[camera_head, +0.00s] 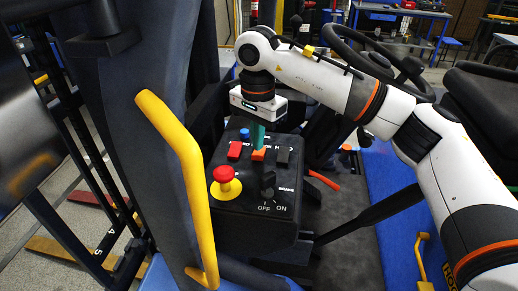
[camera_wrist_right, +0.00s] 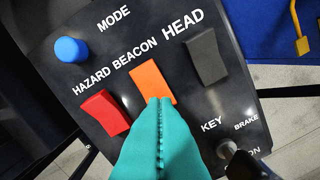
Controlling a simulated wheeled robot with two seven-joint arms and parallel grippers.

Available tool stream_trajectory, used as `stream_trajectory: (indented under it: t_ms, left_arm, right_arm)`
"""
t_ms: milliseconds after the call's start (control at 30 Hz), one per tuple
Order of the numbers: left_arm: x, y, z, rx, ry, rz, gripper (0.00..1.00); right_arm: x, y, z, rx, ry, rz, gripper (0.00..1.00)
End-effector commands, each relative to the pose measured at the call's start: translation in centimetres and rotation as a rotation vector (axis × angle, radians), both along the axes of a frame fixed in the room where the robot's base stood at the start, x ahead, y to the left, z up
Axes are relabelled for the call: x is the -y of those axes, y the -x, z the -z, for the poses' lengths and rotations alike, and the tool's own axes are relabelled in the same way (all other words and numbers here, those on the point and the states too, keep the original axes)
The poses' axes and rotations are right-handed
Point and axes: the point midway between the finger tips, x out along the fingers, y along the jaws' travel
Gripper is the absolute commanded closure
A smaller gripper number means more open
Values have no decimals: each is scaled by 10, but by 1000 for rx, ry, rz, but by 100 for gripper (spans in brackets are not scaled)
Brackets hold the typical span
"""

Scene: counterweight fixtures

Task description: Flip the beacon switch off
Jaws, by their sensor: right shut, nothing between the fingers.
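The orange beacon switch (camera_wrist_right: 152,82) is a rocker under the word BEACON on a black control panel (camera_head: 228,205). In the head view the switch (camera_head: 258,155) shows just below the teal fingertips. My right gripper (camera_wrist_right: 160,104) is shut and empty, its teal fingertips over the lower end of the orange rocker. They look to be touching it or very close. The fingers hide the lower part of the switch in the wrist view. In the head view my right gripper (camera_head: 257,138) points down at the panel. My left gripper does not show.
A red hazard switch (camera_wrist_right: 107,112) sits left of the beacon switch and a dark head switch (camera_wrist_right: 207,56) sits right. A blue mode button (camera_wrist_right: 71,49), a key switch (camera_wrist_right: 240,160) and a red mushroom button (camera_head: 224,174) are close by. A yellow handrail (camera_head: 188,165) stands at left.

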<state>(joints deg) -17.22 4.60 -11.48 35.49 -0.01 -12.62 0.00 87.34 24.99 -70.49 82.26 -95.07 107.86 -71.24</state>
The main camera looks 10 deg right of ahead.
Motion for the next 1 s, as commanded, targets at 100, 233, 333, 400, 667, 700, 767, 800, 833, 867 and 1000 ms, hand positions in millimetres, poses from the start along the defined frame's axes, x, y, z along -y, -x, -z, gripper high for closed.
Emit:
stream_trajectory:
  t_ms: [100,233,333,400,667,700,767,800,833,867,1000]
  left_arm:
    - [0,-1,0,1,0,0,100]
    - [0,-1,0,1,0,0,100]
    - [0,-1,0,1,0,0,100]
    - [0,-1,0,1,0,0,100]
    - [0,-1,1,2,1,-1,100]
    - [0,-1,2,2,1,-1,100]
    - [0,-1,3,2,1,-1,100]
    - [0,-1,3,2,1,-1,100]
    - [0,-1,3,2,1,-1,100]
    - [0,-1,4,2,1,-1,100]
    - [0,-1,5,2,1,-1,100]
  right_arm:
    - [0,0,0,0,0,0,100]
    - [0,0,0,0,0,0,100]
    - [0,0,0,0,0,0,100]
    - [0,0,0,0,0,0,100]
    - [0,0,2,0,0,0,100]
    - [0,0,2,0,0,0,100]
    - [0,0,4,0,0,0,100]
    - [0,0,4,0,0,0,100]
    - [0,0,5,0,0,0,100]
    - [0,0,5,0,0,0,100]
    - [0,0,7,0,0,0,100]
